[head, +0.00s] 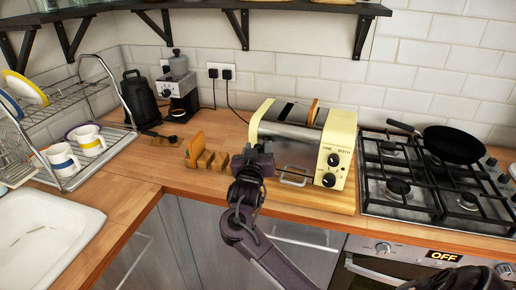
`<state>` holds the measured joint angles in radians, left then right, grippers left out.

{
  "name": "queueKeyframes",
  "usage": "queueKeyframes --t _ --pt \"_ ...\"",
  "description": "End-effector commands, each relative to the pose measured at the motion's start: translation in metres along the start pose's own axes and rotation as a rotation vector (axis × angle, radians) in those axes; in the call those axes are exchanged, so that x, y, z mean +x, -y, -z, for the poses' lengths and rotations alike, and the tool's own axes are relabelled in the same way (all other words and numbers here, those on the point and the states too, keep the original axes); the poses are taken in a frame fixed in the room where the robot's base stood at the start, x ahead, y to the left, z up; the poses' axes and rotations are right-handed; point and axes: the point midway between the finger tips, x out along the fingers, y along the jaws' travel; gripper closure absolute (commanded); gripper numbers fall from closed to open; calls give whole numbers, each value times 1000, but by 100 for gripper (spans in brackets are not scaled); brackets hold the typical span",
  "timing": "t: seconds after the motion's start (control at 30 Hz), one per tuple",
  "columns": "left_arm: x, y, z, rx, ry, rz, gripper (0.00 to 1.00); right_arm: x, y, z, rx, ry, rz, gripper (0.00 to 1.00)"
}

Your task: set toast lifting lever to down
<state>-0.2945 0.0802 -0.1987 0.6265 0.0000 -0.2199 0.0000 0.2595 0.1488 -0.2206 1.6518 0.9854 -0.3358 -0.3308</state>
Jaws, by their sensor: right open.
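The cream and steel toaster (296,136) stands on a wooden board on the counter, left of the hob. A browned slice of bread (313,111) sticks up from its top slot. Its right end panel has two dark knobs (331,170). I cannot pick out the lifting lever; part of the toaster's lower left front is hidden behind my gripper. My right gripper (258,158) is open, in front of the toaster's left front corner. I cannot tell if it touches the toaster. My left gripper is not in view.
A wooden rack (205,154) stands just left of my right gripper. The gas hob (404,187) with a black pan (455,144) is at the right. A coffee grinder (179,90), black kettle (140,98) and dish rack (62,98) are at the left. A shelf overhangs the back.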

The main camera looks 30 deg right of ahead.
Motion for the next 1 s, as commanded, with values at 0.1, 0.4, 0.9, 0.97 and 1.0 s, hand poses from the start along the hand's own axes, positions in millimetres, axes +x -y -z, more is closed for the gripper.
queueKeyframes --t 0.1,0.4,0.9,0.97,1.0 --pt "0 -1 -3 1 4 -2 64 0 0 0 0 0 0 52" --pt "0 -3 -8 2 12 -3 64 0 0 0 0 1 1 83" --pt "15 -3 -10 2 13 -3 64 -1 6 -27 -3 4 2 100" --pt "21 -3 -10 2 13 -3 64 0 7 -38 -2 4 1 100" --pt "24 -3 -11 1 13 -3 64 0 9 -45 -1 5 1 100"
